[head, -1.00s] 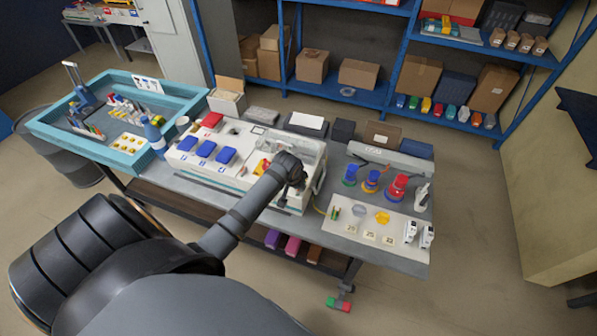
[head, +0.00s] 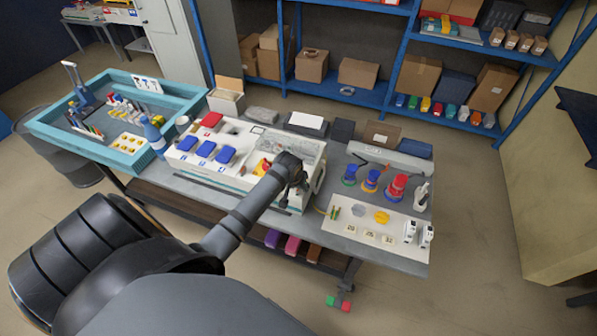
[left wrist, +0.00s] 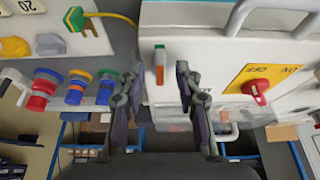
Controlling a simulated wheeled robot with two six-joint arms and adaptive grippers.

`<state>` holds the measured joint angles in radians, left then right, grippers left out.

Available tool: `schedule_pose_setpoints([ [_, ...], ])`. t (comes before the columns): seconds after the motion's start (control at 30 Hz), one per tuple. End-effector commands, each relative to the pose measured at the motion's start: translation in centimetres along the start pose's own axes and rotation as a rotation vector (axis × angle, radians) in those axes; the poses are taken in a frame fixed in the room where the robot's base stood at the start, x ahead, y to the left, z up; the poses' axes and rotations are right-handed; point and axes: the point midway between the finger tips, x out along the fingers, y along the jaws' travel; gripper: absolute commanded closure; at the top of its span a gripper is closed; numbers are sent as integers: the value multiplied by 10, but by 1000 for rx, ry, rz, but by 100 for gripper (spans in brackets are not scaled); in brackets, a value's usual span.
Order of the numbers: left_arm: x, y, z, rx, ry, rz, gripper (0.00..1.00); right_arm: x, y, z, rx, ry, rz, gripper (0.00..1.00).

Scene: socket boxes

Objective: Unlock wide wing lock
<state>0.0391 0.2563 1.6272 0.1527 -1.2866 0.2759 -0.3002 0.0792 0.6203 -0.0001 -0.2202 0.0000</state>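The white socket box (head: 190,163) stands on the workbench. My left gripper (head: 298,190) is at the right end of its front side in the head view. In the left wrist view the left gripper (left wrist: 160,72) is open, with one finger on either side of a small upright part (left wrist: 159,62), green at the top and orange below, on the white box face. The fingers look apart from it. I cannot tell whether this part is the wide wing lock. A red rotary switch (left wrist: 257,92) on a yellow ON/OFF plate is to its right. My right gripper is not in view.
Red and blue round sockets (head: 397,186) and a white board (head: 347,233) lie right of the box. A teal tray (head: 53,132) with tools stands at the left. A yellow cable (left wrist: 112,16) is left of the gripper in the wrist view.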

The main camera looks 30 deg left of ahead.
Motion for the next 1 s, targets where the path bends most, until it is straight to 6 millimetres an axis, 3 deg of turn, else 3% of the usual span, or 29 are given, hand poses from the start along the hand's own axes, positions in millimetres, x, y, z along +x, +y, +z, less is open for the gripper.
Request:
schedule_pose_setpoints([
  [0.23,-12,0,-1,1,3,0,66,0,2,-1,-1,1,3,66],
  [0.5,-76,0,-1,2,4,0,66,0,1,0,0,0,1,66],
  [0.7,-111,-1,-1,1,2,-1,66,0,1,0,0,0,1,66],
  [1.0,-120,0,0,0,0,1,66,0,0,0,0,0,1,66],
])
